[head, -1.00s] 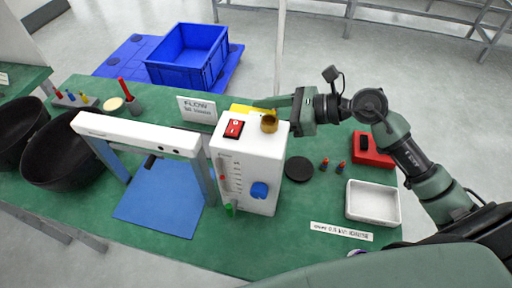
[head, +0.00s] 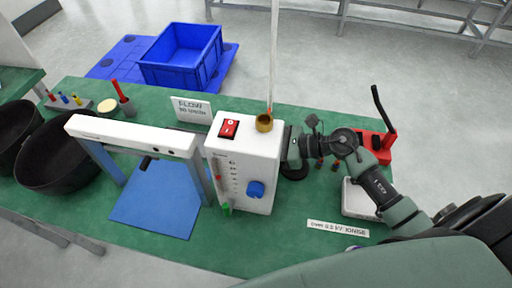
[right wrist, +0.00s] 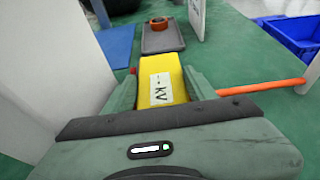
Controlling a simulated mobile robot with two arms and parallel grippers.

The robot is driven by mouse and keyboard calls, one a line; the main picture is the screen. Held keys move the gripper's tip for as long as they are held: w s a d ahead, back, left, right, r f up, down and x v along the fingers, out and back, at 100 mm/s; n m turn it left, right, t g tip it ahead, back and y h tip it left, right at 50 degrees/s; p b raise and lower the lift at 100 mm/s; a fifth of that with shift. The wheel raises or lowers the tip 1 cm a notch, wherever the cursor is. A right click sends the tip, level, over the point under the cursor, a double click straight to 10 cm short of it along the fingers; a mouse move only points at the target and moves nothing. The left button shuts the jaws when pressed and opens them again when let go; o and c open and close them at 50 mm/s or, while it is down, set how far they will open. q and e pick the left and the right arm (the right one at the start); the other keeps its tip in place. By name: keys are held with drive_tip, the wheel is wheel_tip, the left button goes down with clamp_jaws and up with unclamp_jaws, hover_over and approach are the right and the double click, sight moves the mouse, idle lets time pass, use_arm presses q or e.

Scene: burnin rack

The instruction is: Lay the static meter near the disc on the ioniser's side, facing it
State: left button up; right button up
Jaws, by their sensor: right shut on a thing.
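My right gripper is shut on the yellow static meter (right wrist: 163,82), which has a white kV label facing up in the right wrist view. Its fingers (right wrist: 160,88) lie along both sides of the meter. A white arch (head: 135,137) stands over a blue mat (head: 155,205); I cannot tell which unit is the ioniser. My left gripper is not in view.
A FLOW sign (head: 191,109) stands behind the cabinet. An orange rod (right wrist: 260,87) lies right of the meter in the wrist view. Green bench is clear in front of the cabinet.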

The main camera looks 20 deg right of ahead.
drive_tip(key=shift+f, duration=0.15)
drive_tip(key=o, duration=1.5)
